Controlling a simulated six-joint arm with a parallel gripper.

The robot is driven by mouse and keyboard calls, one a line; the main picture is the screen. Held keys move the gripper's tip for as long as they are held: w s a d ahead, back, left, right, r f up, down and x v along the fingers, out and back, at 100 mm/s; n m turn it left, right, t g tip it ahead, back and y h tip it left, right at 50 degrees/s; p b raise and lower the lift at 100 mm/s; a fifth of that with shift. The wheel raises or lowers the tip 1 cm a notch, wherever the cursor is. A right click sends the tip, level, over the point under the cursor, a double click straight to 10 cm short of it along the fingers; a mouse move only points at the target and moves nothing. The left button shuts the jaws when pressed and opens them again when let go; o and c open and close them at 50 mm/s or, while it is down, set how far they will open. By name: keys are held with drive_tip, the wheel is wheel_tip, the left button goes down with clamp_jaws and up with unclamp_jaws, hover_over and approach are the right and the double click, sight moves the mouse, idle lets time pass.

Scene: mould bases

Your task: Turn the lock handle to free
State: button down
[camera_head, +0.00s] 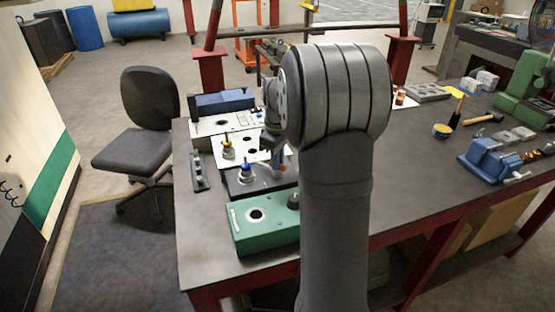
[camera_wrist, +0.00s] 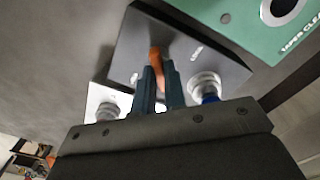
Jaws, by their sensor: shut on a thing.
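The orange lock handle (camera_wrist: 155,56) stands on a dark base plate (camera_wrist: 205,50) that bears small white lettering. My gripper (camera_wrist: 160,78) is shut on the handle, with one finger on each side, in the wrist view. In the head view the gripper (camera_head: 276,150) is low over the dark base (camera_head: 262,187), and a bit of the orange handle (camera_head: 281,171) shows beneath it. My arm hides the right part of that base. A silver fitting with a blue collar (camera_head: 246,173) stands on the same base, left of the gripper; it also shows in the wrist view (camera_wrist: 207,85).
A green block (camera_head: 255,235) with a round hole lies in front of the dark base. White plates, one with a yellow-collared fitting (camera_head: 228,146), lie behind it. A narrow dark rack (camera_head: 199,172) is at left. A blue vise (camera_head: 492,160) stands at right; the bench between is mostly clear.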

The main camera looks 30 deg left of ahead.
drive_tip(key=m, duration=0.4)
drive_tip(key=shift+m, duration=0.3)
drive_tip(key=shift+r+m, duration=0.1)
drive_tip(key=shift+m, duration=1.6)
drive_tip(key=c, duration=1.5)
unclamp_jaws()
wheel_tip(320, 180, up, 17)
drive_tip(key=shift+r, duration=0.2)
